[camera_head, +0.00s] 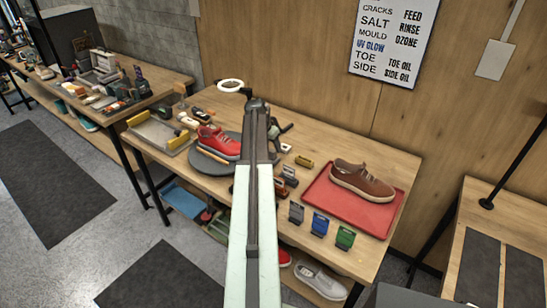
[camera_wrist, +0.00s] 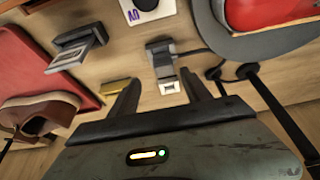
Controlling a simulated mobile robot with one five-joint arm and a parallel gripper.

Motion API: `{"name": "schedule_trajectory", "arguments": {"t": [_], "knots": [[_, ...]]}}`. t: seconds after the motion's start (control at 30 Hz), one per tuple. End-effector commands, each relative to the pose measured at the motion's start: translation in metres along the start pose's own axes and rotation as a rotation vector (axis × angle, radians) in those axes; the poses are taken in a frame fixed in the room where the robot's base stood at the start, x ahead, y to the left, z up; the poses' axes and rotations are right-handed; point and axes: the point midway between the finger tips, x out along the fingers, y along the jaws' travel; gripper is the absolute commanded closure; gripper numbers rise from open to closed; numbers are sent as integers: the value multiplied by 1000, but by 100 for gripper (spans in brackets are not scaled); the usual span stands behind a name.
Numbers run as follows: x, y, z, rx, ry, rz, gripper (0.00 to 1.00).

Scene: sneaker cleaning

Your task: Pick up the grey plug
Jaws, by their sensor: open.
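In the wrist view, a grey plug (camera_wrist: 163,62) lies on the wooden bench with its pale end (camera_wrist: 168,87) toward my gripper. A dark cable runs from its right side. My gripper (camera_wrist: 161,88) is open, with one finger on each side of the plug's pale end in the picture. I see no contact, and I cannot tell the height between the fingers and the plug. In the head view my arm covers this part of the bench, and I cannot pick out the plug clearly.
A grey turntable (camera_wrist: 228,42) with a red shoe is to the right. A red tray (camera_head: 330,212) holds a brown shoe (camera_head: 362,180).

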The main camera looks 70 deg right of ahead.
Motion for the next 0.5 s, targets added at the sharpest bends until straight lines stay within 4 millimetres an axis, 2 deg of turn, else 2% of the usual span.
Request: {"name": "schedule_trajectory", "arguments": {"t": [0.03, 0.17, 0.27, 0.5], "knots": [[12, -1, 2, 0, 0, 0, 44], [10, -1, 1, -2, 0, -1, 44], [20, -3, 2, -2, 0, -1, 44], [62, -7, 4, -3, -1, -1, 44]]}}
